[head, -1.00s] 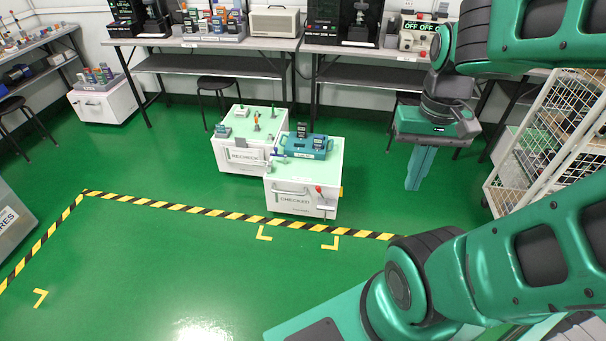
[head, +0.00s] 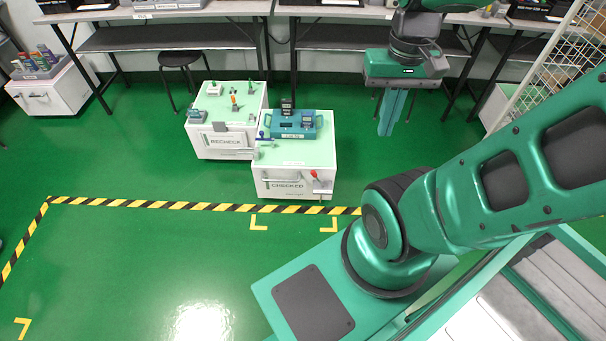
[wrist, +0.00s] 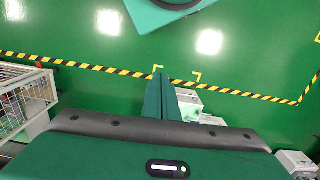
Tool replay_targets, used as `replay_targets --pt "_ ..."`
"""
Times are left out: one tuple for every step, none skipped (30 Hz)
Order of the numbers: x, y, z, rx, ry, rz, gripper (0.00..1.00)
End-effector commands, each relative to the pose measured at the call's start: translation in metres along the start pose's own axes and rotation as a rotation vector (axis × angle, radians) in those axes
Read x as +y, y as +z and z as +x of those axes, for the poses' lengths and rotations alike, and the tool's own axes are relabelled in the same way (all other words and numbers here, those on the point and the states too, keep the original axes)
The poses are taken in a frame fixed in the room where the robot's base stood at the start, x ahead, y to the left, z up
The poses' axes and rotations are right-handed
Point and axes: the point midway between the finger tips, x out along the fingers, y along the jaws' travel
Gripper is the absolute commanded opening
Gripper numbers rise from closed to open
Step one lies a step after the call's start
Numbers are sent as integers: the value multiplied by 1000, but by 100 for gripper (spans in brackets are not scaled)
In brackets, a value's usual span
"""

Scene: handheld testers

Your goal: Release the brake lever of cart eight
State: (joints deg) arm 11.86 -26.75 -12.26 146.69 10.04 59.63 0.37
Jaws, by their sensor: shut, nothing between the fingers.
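Two white carts with pale green tops stand on the floor in the head view. One cart (head: 265,184) is labelled CHECKED, the other (head: 202,146) RECHECK. No cart number is readable, so I cannot tell which is cart eight. A small lever with a red knob (head: 315,174) is on the right front of the CHECKED cart. A blue-knobbed lever (head: 262,135) shows by its left rear corner. My gripper (head: 385,133) points down, shut and empty, to the right of the CHECKED cart and apart from it. In the wrist view, its fingers (wrist: 157,78) partly hide a cart.
A teal case (head: 296,131) with handheld devices sits on the CHECKED cart. Yellow-black floor tape (head: 160,204) and yellow corner marks (head: 258,222) lie before the carts. A wire rack (head: 545,62) is at right, a stool (head: 181,59) behind. Open green floor lies in front.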

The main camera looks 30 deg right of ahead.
Motion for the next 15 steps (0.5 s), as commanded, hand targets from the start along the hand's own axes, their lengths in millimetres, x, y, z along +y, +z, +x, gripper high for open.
replay_targets --pt "3 5 -3 4 -3 -3 0" --pt "5 8 -5 10 -5 -6 0" --pt "5 6 -6 9 -3 -12 0" --pt "5 3 -6 8 -1 -20 0" --pt "4 -1 -7 5 3 -31 0" --pt "2 -9 -7 -1 10 -48 0" --pt "2 -16 -7 -5 16 -64 0" --pt "0 -23 -7 -10 23 -82 0" --pt "-3 -34 -7 -16 33 -111 0" --pt "-5 -44 -7 -21 41 -134 0" --pt "-8 -53 -6 -26 49 -160 0" --pt "-11 -66 -5 -35 61 -194 0" --pt "-14 -75 -4 -40 69 -220 0" --pt "-18 -85 -2 -45 78 -246 0" --pt "-22 -98 2 -53 89 -281 0"
